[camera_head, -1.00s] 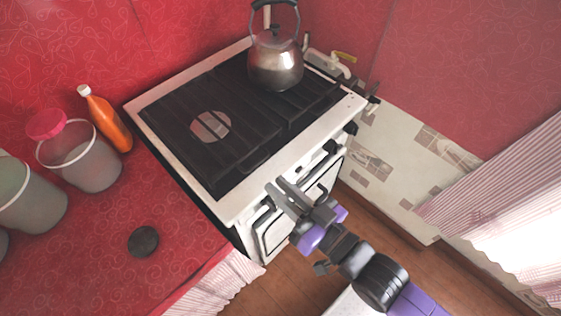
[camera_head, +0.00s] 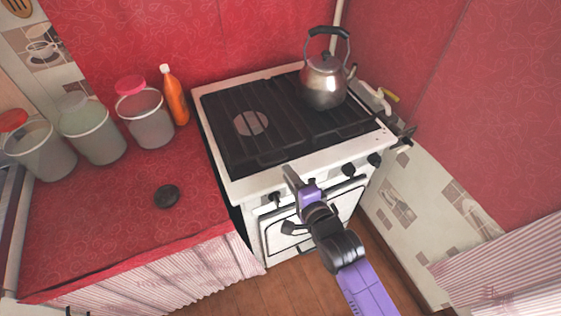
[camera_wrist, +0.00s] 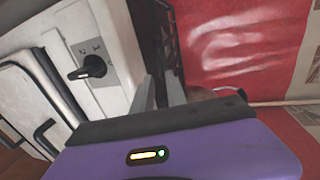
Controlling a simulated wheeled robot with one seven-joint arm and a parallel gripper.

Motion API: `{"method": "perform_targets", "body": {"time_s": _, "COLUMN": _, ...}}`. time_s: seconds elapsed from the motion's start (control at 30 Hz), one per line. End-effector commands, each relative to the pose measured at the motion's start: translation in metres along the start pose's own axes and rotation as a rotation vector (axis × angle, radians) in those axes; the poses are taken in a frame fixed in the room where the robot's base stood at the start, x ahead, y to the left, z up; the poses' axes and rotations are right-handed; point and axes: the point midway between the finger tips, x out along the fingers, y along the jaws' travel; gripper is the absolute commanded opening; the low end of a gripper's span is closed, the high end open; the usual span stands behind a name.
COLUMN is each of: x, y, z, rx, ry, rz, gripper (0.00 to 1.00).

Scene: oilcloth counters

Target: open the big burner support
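The black burner support (camera_head: 230,140) lies flat on top of the white stove (camera_head: 240,187), its bars running across the cooktop. A round burner (camera_head: 250,123) shows through its left part. A steel kettle (camera_head: 324,85) stands on the right rear part of the grate. My gripper (camera_head: 291,178) is just in front of the stove's front edge, near the knobs, and appears apart from the burner support. In the wrist view, its two grey fingers (camera_wrist: 161,95) point toward the dark grate (camera_wrist: 160,35) with a narrow gap and nothing clearly held between them.
Knobs (camera_head: 375,160) and an oven door (camera_head: 310,218) are on the stove's front. Left, a red counter (camera_head: 110,225) holds several buckets, an orange bottle (camera_head: 177,100) and a dark round disc (camera_head: 166,196). A pipe valve (camera_head: 388,95) is right of the stove. Floor is free in front.

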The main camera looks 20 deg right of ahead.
Motion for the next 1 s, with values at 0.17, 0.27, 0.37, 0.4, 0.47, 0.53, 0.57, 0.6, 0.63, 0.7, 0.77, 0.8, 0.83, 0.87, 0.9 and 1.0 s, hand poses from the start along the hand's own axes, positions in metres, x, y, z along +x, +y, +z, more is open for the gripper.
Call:
{"method": "perform_targets", "body": {"time_s": 0.17, "x": 0.020, "y": -0.003, "z": 0.001, "rx": 0.003, "ry": -0.002, "rz": -0.002, "gripper": 0.18}}
{"method": "perform_targets", "body": {"time_s": 0.27, "x": 0.036, "y": -0.002, "z": 0.001, "rx": 0.004, "ry": -0.003, "rz": -0.002, "gripper": 0.18}}
{"method": "perform_targets", "body": {"time_s": 0.37, "x": 0.051, "y": -0.002, "z": 0.001, "rx": 0.002, "ry": -0.002, "rz": -0.003, "gripper": 0.18}}
{"method": "perform_targets", "body": {"time_s": 0.4, "x": 0.057, "y": -0.002, "z": 0.001, "rx": 0.003, "ry": -0.002, "rz": -0.003, "gripper": 0.18}}
{"method": "perform_targets", "body": {"time_s": 0.47, "x": 0.063, "y": -0.001, "z": 0.001, "rx": 0.002, "ry": -0.002, "rz": -0.002, "gripper": 0.18}}
{"method": "perform_targets", "body": {"time_s": 0.53, "x": 0.069, "y": -0.001, "z": 0.001, "rx": 0.002, "ry": -0.002, "rz": -0.002, "gripper": 0.18}}
{"method": "perform_targets", "body": {"time_s": 0.57, "x": 0.071, "y": -0.001, "z": 0.001, "rx": 0.002, "ry": -0.002, "rz": -0.002, "gripper": 0.18}}
{"method": "perform_targets", "body": {"time_s": 0.6, "x": 0.073, "y": -0.001, "z": 0.001, "rx": 0.001, "ry": -0.002, "rz": -0.002, "gripper": 0.18}}
{"method": "perform_targets", "body": {"time_s": 0.63, "x": 0.074, "y": -0.001, "z": 0.001, "rx": 0.001, "ry": -0.002, "rz": -0.002, "gripper": 0.18}}
{"method": "perform_targets", "body": {"time_s": 0.7, "x": 0.076, "y": -0.001, "z": 0.001, "rx": 0.001, "ry": -0.002, "rz": -0.002, "gripper": 0.18}}
{"method": "perform_targets", "body": {"time_s": 0.77, "x": 0.076, "y": -0.001, "z": 0.001, "rx": 0.001, "ry": -0.002, "rz": -0.002, "gripper": 0.18}}
{"method": "perform_targets", "body": {"time_s": 0.8, "x": 0.076, "y": -0.001, "z": 0.001, "rx": 0.001, "ry": -0.002, "rz": -0.002, "gripper": 0.18}}
{"method": "perform_targets", "body": {"time_s": 0.83, "x": 0.076, "y": -0.001, "z": 0.001, "rx": 0.001, "ry": -0.002, "rz": -0.002, "gripper": 0.18}}
{"method": "perform_targets", "body": {"time_s": 0.87, "x": 0.076, "y": -0.001, "z": 0.001, "rx": 0.001, "ry": -0.002, "rz": -0.002, "gripper": 0.18}}
{"method": "perform_targets", "body": {"time_s": 0.9, "x": 0.076, "y": -0.001, "z": 0.001, "rx": 0.001, "ry": -0.002, "rz": -0.002, "gripper": 0.18}}
{"method": "perform_targets", "body": {"time_s": 1.0, "x": 0.076, "y": -0.001, "z": 0.001, "rx": 0.001, "ry": -0.002, "rz": -0.002, "gripper": 0.02}}
